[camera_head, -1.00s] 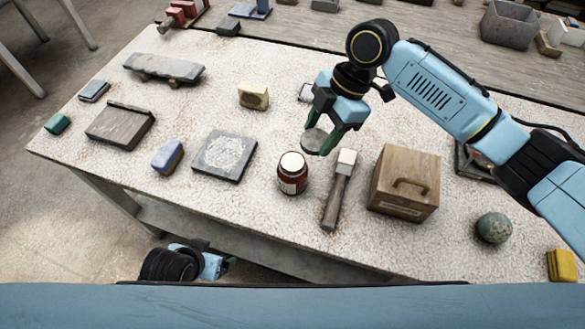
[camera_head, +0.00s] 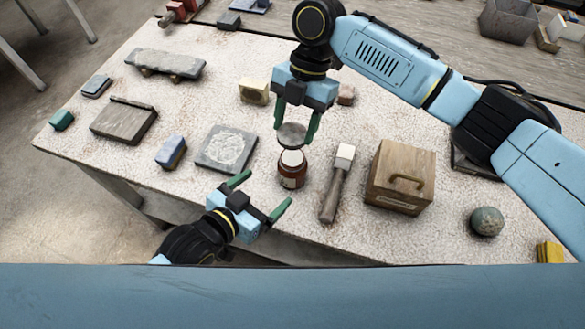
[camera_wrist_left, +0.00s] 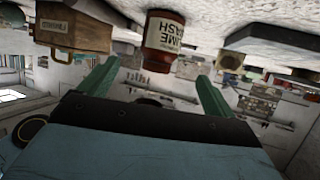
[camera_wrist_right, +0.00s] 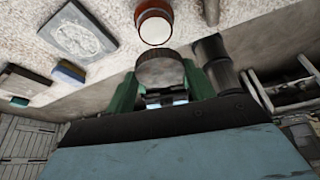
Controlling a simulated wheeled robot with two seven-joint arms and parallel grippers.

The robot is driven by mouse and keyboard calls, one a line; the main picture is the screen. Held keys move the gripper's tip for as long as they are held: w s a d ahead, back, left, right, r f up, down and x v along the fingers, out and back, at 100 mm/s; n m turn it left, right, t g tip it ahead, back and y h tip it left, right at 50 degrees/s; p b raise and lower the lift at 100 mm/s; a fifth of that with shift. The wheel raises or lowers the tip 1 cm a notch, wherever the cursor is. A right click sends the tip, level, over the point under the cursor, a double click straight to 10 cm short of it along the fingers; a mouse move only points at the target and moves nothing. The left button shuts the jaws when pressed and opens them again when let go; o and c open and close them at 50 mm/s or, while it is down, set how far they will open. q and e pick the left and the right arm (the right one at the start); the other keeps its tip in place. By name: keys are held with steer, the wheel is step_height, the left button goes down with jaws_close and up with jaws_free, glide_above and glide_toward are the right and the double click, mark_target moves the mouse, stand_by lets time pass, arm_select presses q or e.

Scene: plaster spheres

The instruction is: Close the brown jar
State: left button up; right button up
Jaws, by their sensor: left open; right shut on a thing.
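The brown jar (camera_head: 291,172) stands upright near the front of the table, with a pale top surface showing and a label on its side. It also shows in the left wrist view (camera_wrist_left: 163,40) and the right wrist view (camera_wrist_right: 153,20). My right gripper (camera_head: 294,135) is shut on a round grey lid (camera_head: 292,134), held just above and behind the jar, apart from it in the right wrist view (camera_wrist_right: 160,68).
A mallet (camera_head: 337,185) lies just right of the jar, with a wooden box (camera_head: 400,178) beyond it. A square slab (camera_head: 227,149) and a blue block (camera_head: 171,152) lie to the left. A yellowish block (camera_head: 254,91) sits behind. A round ball (camera_head: 487,222) lies at right.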

arm_select(q)
steer(key=x, duration=1.2)
steer(key=c, duration=1.5)
arm_select(e)
glide_above(292, 157)
steer(key=w, duration=0.1)
steer(key=shift+d+f, duration=0.15)
steer(key=shift+f, duration=1.1)
steer(key=shift+d+f, duration=0.15)
steer(key=shift+f, duration=1.05)
arm_select(q)
steer(key=shift+f, duration=0.1)
arm_select(e)
steer(key=shift+f, duration=0.9)
steer(key=shift+f, duration=0.6)
